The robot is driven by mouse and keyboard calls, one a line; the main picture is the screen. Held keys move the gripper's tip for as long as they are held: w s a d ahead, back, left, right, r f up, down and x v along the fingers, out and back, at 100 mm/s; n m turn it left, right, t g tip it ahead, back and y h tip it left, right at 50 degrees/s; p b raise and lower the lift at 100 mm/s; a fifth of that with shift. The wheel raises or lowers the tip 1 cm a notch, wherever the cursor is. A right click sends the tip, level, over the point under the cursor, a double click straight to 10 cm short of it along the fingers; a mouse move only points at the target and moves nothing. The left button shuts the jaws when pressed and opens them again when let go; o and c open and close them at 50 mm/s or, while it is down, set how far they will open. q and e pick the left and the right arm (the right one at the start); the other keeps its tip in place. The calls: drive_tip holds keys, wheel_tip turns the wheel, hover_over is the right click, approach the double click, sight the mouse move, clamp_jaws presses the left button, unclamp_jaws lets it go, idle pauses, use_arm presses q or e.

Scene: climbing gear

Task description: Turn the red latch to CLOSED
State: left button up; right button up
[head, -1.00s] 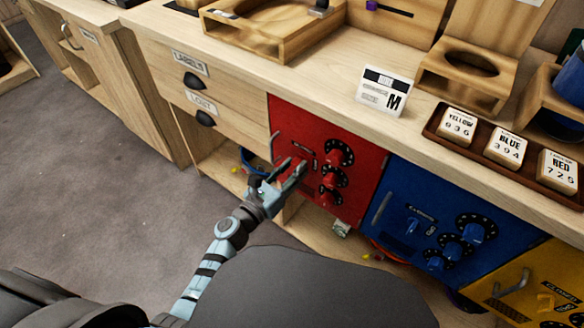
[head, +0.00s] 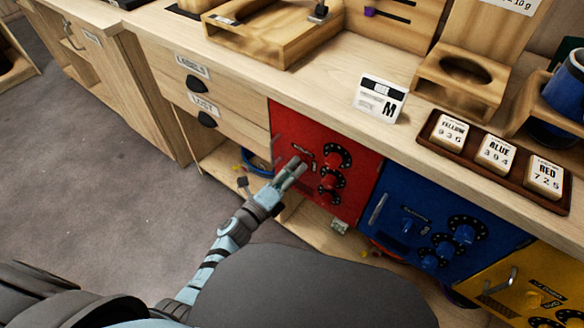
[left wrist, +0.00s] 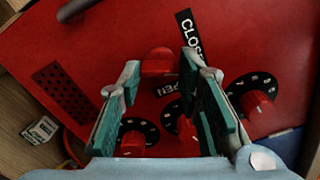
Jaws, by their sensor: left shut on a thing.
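The red safe door (head: 352,160) stands under the bench top, with several red dials and the latch on it. In the left wrist view, the red latch (left wrist: 158,62) sits between the fingertips of my left gripper (left wrist: 161,68). The gripper is shut on it, and it also shows against the door in the head view (head: 298,170). A CLOSED label (left wrist: 189,34) is partly behind one finger. An OPEN label (left wrist: 178,86) lies below the latch, partly hidden. I cannot tell exactly which way the latch points. My right gripper is not in view.
Red dials (left wrist: 258,102) sit close to my fingers. A blue safe door (head: 440,215) and a yellow one (head: 520,290) stand to the right. Code blocks in a tray (head: 495,155) and a white card (head: 379,100) are on the bench. The floor (head: 90,180) at left is clear.

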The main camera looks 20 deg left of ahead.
use_arm(q)
drive_tip(key=n+p, duration=0.1)
drive_tip(key=n, duration=0.2)
drive_tip(key=shift+r, duration=0.15)
drive_tip(key=shift+n, duration=0.8)
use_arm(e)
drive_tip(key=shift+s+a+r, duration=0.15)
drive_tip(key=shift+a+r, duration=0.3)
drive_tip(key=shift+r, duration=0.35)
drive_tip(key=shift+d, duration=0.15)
use_arm(q)
drive_tip(key=o, duration=1.1)
drive_tip(key=shift+o, duration=0.2)
